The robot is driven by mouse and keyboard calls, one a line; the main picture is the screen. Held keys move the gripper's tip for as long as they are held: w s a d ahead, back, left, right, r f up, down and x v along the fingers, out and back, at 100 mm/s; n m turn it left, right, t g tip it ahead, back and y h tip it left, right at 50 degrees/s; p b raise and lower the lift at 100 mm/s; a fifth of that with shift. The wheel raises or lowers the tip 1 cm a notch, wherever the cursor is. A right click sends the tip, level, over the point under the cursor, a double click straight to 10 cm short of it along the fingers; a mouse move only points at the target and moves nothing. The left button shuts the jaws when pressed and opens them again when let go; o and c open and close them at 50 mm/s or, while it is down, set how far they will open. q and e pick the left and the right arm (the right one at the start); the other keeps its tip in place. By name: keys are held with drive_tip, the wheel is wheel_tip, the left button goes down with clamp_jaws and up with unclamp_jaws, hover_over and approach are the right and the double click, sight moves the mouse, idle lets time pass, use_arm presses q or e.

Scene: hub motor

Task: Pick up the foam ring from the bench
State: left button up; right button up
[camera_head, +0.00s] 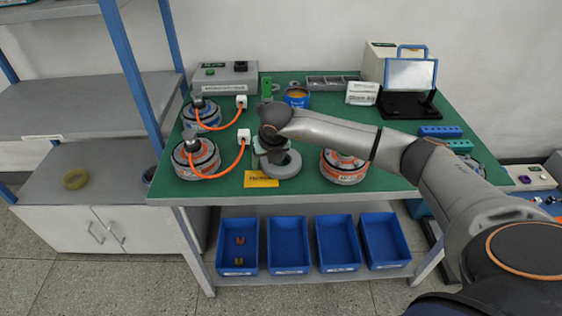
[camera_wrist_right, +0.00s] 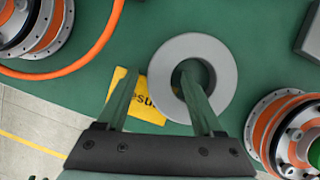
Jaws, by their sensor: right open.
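The grey foam ring (camera_head: 284,167) lies flat on the green bench (camera_head: 226,150), near its front edge. In the right wrist view the ring (camera_wrist_right: 228,75) shows whole but for the part behind a finger. My right gripper (camera_head: 262,160) is above the ring's left side, mostly hidden by its own wrist in the head view. In the wrist view my right gripper (camera_wrist_right: 158,80) is open and empty; one finger reaches over the ring's hole and the other lies left of the ring, over the yellow card. I cannot tell the height above the ring. My left gripper is not in view.
A yellow card (camera_head: 261,179) lies partly beside the ring. Hub motors with orange cables (camera_head: 196,158) stand to the left, and another motor (camera_head: 343,166) stands close on the right. Blue bins (camera_head: 289,244) sit on the lower shelf. A grey shelf unit (camera_head: 90,105) stands left.

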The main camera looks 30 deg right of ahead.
clamp_jaws()
idle(0.5)
